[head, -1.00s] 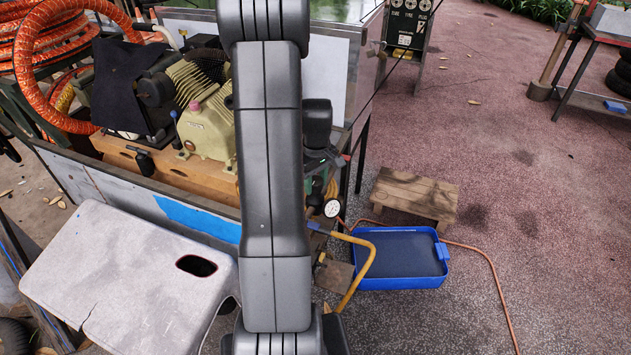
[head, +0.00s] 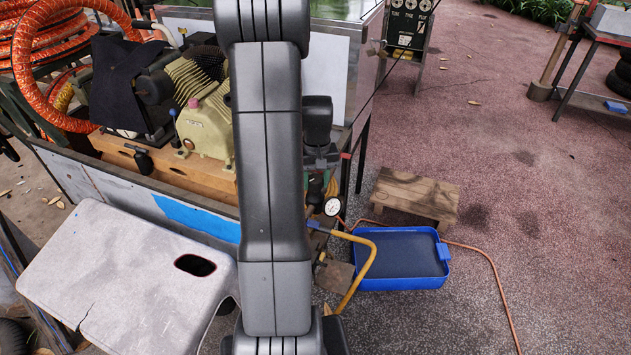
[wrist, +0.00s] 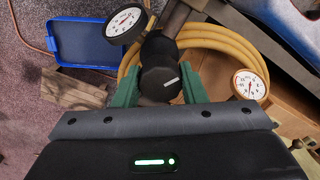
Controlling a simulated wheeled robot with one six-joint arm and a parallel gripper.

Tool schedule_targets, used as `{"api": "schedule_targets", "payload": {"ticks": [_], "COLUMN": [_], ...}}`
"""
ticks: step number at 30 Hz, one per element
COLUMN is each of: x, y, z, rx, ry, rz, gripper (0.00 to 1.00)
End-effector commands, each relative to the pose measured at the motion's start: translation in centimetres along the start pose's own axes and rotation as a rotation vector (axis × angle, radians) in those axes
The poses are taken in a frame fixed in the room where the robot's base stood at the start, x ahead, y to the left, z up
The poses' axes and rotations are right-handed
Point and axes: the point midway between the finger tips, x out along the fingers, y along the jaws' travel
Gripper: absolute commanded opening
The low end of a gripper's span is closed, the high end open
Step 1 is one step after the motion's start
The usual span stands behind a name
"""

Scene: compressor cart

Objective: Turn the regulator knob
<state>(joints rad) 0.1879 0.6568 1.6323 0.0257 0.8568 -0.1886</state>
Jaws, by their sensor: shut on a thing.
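The regulator knob (wrist: 160,82) is a dark, faceted knob with a white mark on its face, in the middle of the wrist view. My gripper (wrist: 159,80) has green fingers on both sides of the knob and is shut on it. The mark slants up to the right. A white-faced gauge (wrist: 127,21) with a dark rim sits beside the regulator, up and left of the knob. It also shows in the head view (head: 333,207). My arm hides most of the gripper in the head view.
A second gauge with a brass rim (wrist: 249,84) and a coiled yellow hose (wrist: 225,37) lie close to my fingers. A blue tray (head: 443,268) and a wooden stool (head: 415,190) stand on the ground to the right. The compressor (head: 205,125) is left of my arm.

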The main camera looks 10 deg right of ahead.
Motion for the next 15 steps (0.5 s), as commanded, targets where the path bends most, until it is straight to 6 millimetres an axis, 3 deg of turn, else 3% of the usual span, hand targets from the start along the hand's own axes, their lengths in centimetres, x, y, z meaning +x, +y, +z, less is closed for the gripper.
{"api": "schedule_targets", "payload": {"ticks": [15], "x": [-0.03], "y": [-0.06], "z": [-0.07], "rx": [0.485], "ry": [0.013], "rz": [0.000], "gripper": [0.15]}}
